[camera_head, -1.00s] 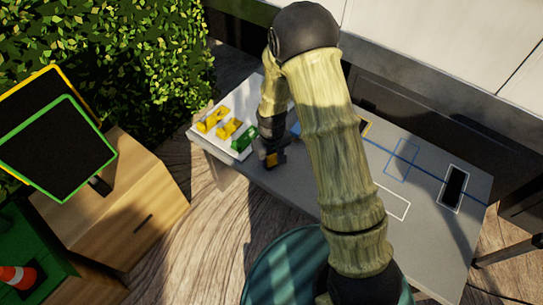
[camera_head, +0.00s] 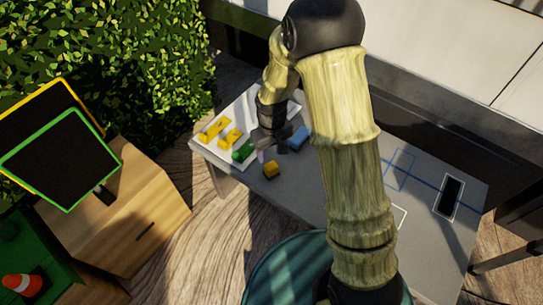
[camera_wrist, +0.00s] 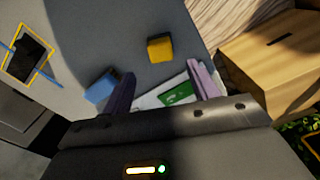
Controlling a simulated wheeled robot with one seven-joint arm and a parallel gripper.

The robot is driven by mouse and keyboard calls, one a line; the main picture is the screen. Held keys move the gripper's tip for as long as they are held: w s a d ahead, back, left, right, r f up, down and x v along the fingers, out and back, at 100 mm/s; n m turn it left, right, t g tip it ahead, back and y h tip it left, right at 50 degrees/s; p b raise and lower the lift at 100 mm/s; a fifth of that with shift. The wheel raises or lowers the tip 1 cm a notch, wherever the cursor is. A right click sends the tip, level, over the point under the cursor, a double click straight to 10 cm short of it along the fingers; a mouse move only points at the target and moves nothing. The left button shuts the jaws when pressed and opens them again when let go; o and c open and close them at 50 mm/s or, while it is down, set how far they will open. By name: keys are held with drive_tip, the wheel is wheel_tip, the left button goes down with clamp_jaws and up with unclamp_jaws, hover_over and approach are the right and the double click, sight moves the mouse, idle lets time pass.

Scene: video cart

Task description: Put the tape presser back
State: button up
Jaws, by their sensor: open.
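My gripper (camera_head: 268,140) is over the left part of the grey table. In the wrist view its two purple fingers (camera_wrist: 160,70) are spread and empty. A small yellow block (camera_head: 270,170) stands on bare table just in front of the gripper; it also shows beyond the fingertips in the wrist view (camera_wrist: 160,47). A blue block (camera_head: 299,138) lies to the gripper's right; in the wrist view (camera_wrist: 102,86) it is beside the left finger. A green piece (camera_head: 243,151) is on the white tray (camera_head: 240,108). I cannot tell which piece is the tape presser.
Yellow pieces (camera_head: 222,132) lie on the tray. The table's (camera_head: 310,185) right side has outlined areas, one holding a black flat item (camera_head: 451,195). A wooden cabinet (camera_head: 130,225) stands to the left. My arm hides the table's middle.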

wheel_tip(320, 180, up, 2)
drive_tip(key=shift+r, duration=0.25)
idle(0.5)
drive_tip(key=s+d+r+m+t, duration=0.2)
drive_tip(key=s+d+r+m, duration=0.4)
drive_tip(key=s+d+r, duration=0.6)
drive_tip(key=shift+s+d+t, duration=0.15)
drive_tip(key=shift+d+t, duration=0.15)
drive_tip(key=shift+d, duration=0.4)
drive_tip(key=shift+r, duration=0.1)
